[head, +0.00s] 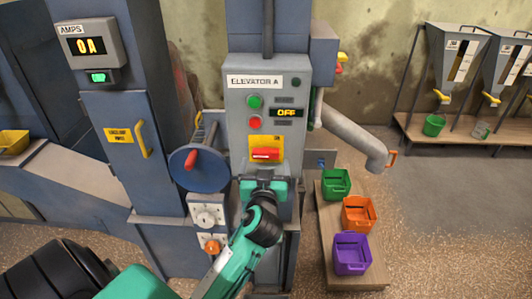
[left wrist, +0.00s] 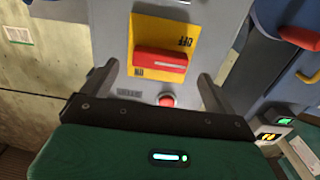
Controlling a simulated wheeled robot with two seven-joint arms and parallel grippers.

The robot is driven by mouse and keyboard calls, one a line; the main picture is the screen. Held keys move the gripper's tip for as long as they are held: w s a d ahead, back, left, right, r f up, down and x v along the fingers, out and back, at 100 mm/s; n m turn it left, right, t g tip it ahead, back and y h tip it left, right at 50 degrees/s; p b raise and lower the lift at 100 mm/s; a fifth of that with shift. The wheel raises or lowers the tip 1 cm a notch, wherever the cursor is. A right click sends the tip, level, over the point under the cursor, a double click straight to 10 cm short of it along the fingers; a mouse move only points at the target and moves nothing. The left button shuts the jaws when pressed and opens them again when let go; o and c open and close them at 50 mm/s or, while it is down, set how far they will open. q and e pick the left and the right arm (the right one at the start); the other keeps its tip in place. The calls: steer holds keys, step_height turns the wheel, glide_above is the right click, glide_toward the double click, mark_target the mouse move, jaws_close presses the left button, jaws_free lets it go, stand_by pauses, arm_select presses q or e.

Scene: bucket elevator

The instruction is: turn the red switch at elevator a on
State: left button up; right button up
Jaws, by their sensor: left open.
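The red switch (head: 265,153) is a horizontal bar on a yellow plate (head: 257,142), low on the grey Elevator A panel (head: 236,99). The panel's display (head: 286,113) reads OFF. My left gripper (head: 264,181) is open just below the switch in the head view. In the left wrist view, which looks at the panel upside down, the red switch (left wrist: 160,60) lies crosswise between the open fingers of my left gripper (left wrist: 158,72). It appears apart from both fingers; the depth gap is unclear. My right gripper is not in view.
Green (head: 254,101) and red (head: 255,122) buttons sit above the switch. A blue wheel with a red handle (head: 190,160) is close on the left. A grey pipe (head: 352,138) juts out right. Green, orange and purple bins stand on a low bench (head: 328,246).

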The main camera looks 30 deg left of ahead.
mark_target(266, 156)
arm_select(q)
steer(key=shift+p+x, duration=0.4)
steer(key=shift+x, duration=1.3)
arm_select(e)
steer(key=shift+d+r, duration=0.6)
arm_select(q)
steer(key=c, duration=1)
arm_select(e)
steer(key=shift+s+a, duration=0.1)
